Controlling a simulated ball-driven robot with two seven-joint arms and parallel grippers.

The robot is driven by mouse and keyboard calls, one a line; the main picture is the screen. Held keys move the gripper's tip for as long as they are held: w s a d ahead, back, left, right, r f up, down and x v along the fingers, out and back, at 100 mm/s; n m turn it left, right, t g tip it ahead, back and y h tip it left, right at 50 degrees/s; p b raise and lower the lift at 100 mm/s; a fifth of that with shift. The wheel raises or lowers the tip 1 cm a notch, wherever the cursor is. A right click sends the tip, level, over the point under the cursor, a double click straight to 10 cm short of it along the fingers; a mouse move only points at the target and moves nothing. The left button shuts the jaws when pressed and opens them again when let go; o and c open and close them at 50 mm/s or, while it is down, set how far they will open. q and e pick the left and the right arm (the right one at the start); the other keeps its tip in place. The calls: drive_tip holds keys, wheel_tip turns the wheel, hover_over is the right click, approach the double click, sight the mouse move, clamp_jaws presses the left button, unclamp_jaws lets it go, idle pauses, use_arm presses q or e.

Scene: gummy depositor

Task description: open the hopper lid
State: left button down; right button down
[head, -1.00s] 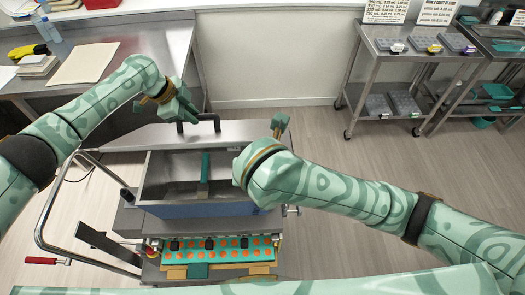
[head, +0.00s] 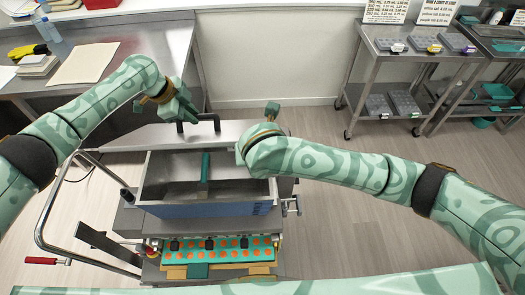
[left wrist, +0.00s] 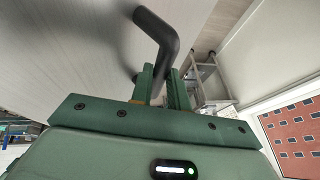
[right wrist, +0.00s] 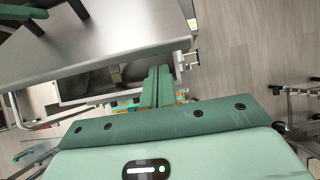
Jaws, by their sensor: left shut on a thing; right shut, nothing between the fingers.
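The hopper (head: 205,211) is a blue-grey metal box on the depositor machine, and its inside shows from above. The grey hopper lid (head: 150,136) is at its far side, with a black bar handle (head: 217,122). My left gripper (head: 183,118) is shut on the handle; in the left wrist view the black bar (left wrist: 160,40) runs between the fingers (left wrist: 160,88). My right gripper (head: 272,108) is shut and empty beyond the hopper's right corner, and its arm hides that corner. In the right wrist view the lid (right wrist: 120,40) lies near my closed fingers (right wrist: 158,82).
A steel table (head: 120,50) stands at the back left. Steel carts (head: 420,48) stand at the back right. Open floor (head: 330,150) lies right of the machine.

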use_arm(q)
drive_tip(key=shift+a+f, duration=0.1)
use_arm(e)
drive_tip(key=shift+w+r, duration=0.15)
drive_tip(key=shift+r, duration=0.05)
